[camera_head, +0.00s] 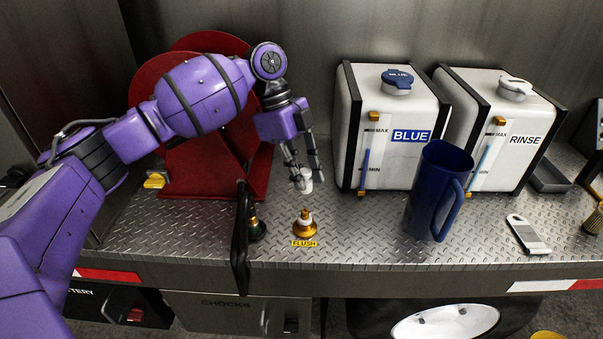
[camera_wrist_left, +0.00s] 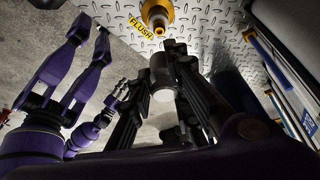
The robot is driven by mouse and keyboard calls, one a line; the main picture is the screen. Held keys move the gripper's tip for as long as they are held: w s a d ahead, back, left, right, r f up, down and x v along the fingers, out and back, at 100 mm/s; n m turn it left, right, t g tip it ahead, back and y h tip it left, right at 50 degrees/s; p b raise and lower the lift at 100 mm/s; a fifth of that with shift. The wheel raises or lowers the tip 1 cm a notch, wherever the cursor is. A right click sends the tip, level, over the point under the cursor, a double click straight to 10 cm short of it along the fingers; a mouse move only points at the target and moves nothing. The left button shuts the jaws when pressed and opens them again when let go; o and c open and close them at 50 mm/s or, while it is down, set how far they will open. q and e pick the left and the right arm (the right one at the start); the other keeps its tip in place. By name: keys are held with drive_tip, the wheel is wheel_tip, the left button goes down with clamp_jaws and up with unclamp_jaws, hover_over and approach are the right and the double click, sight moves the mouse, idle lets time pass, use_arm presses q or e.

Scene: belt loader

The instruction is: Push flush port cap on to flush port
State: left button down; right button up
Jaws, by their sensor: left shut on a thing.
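My left gripper (camera_head: 304,179) is shut on a small white cap (camera_head: 305,186), the flush port cap. It holds the cap in the air above and slightly behind the flush port. The cap also shows between the fingers in the left wrist view (camera_wrist_left: 163,92). In the left wrist view the port (camera_wrist_left: 157,14) is at the top edge, clear of the cap. Purple links of my other arm show at left there; its jaw state is unclear.
A blue jug (camera_head: 437,190) and the BLUE (camera_head: 400,155) and RINSE (camera_head: 510,160) tanks stand to the right.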

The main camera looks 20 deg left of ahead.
sight(302, 192)
use_arm(q)
drive_tip(key=shift+f+b, duration=0.35)
drive_tip(key=shift+f, duration=2.55)
use_arm(e)
drive_tip(key=shift+d+f, duration=0.15)
drive_tip(key=shift+f, duration=0.05)
drive_tip(key=shift+w+d+r, duration=0.1)
drive_tip(key=shift+d, duration=0.05)
drive_tip(key=shift+w+a+r, duration=0.2)
drive_tip(key=shift+r, duration=0.05)
